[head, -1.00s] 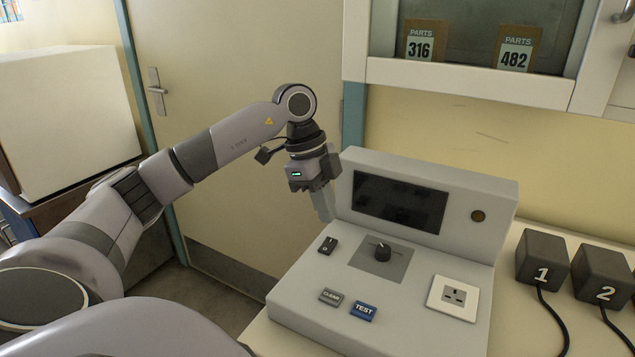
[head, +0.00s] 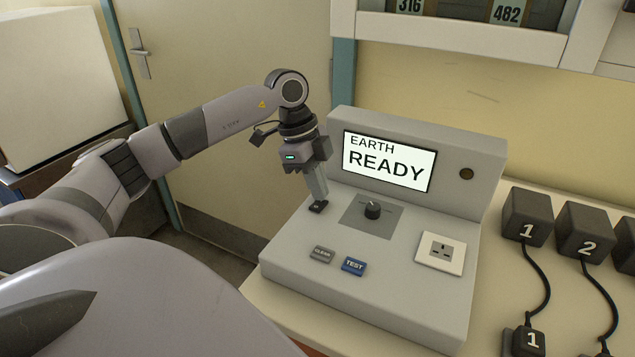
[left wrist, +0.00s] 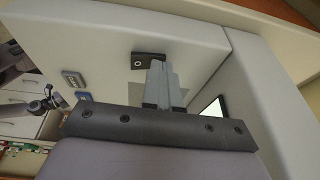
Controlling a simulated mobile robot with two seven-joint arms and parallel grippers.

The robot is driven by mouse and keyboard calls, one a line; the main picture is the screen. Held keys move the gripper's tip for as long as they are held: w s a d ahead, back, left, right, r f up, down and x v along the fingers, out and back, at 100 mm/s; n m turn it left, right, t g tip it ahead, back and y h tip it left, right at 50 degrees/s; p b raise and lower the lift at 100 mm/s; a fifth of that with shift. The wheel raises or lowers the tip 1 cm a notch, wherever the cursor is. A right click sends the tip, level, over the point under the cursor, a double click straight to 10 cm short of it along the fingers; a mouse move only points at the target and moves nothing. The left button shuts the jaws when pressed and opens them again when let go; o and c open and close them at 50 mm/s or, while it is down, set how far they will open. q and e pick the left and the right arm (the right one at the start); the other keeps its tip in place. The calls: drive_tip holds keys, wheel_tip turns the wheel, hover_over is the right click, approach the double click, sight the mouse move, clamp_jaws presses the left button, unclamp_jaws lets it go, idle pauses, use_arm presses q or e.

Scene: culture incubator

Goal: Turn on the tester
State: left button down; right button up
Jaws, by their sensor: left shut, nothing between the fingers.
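The tester (head: 290,250) is a grey console on the counter. Its screen (head: 389,161) is lit and reads "EARTH READY". The black power switch (head: 317,208) is at the left of its panel. My left gripper (head: 319,200) is shut and empty, pointing down with its tips at the switch, touching or just above it. In the left wrist view the fingertips (left wrist: 157,66) are at the edge of the switch (left wrist: 138,61) and hide part of it.
Black numbered blocks with cords, such as block 1 (head: 527,215), stand at the right. A door (head: 225,110) is behind my arm.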

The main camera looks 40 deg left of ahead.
use_arm(q)
drive_tip(key=shift+f, duration=0.1)
drive_tip(key=shift+s+d+r, duration=0.15)
drive_tip(key=shift+s, duration=0.25)
drive_tip(key=shift+s+d+r, duration=0.1)
drive_tip(key=shift+s, duration=0.25)
use_arm(e)
drive_tip(key=shift+r, duration=0.15)
use_arm(q)
drive_tip(key=shift+r, duration=0.1)
use_arm(e)
drive_tip(key=shift+r, duration=0.1)
